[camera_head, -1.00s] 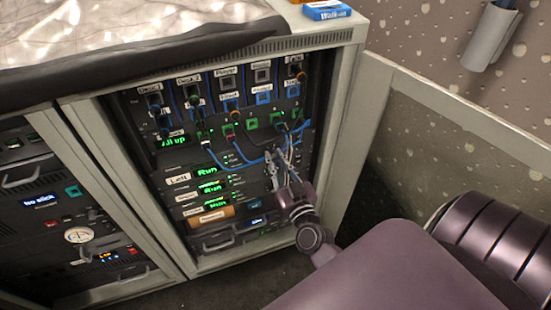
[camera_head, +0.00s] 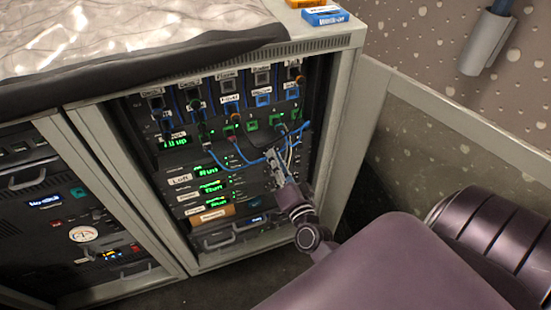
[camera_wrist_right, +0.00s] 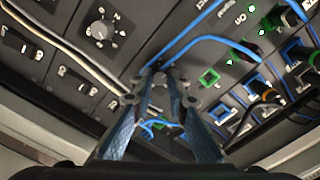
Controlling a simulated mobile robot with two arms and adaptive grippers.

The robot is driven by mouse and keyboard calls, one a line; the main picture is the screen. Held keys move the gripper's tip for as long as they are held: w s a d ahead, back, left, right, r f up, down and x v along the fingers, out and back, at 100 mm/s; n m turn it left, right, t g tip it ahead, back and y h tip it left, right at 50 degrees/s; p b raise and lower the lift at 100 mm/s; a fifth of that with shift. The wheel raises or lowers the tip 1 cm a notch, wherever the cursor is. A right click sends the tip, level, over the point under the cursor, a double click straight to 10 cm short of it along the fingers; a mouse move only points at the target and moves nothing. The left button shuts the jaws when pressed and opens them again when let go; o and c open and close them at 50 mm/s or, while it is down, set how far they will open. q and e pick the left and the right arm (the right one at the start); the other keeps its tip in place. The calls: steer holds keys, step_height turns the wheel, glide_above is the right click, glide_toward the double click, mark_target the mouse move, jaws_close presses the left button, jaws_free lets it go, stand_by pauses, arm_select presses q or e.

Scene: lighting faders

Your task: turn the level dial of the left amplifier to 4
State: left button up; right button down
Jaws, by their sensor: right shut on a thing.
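The left amplifier (camera_head: 181,179), with the label "Left" and a green lit display, is the upper one in the open rack of the right cabinet. My right gripper (camera_head: 273,160) is at the right side of its front. In the right wrist view my right gripper (camera_wrist_right: 161,86) is shut around a small grey knob, seemingly the level dial (camera_wrist_right: 160,78). The fingers hide most of this knob, so its pointer and setting cannot be read. Another numbered dial (camera_wrist_right: 103,30) is free to its left. My left gripper is not in view.
Blue cables (camera_head: 240,163) and a white cable hang close around my right gripper. Green and blue sockets (camera_wrist_right: 209,77) with plugs lie beside it. The cabinet's right post (camera_head: 340,130) stands close to my right arm. Blue and orange boxes (camera_head: 325,16) lie on top.

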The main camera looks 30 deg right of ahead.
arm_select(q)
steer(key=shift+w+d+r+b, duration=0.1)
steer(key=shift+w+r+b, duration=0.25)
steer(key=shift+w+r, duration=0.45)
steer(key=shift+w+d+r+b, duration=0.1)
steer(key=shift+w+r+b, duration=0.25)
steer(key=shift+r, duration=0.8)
arm_select(e)
steer(key=shift+f+m, duration=0.15)
steer(key=shift+m, duration=5.35)
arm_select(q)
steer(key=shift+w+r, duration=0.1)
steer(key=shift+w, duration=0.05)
arm_select(e)
steer(key=c, duration=1.9)
jaws_free()
steer(key=shift+s, duration=0.1)
steer(key=v, duration=1.2)
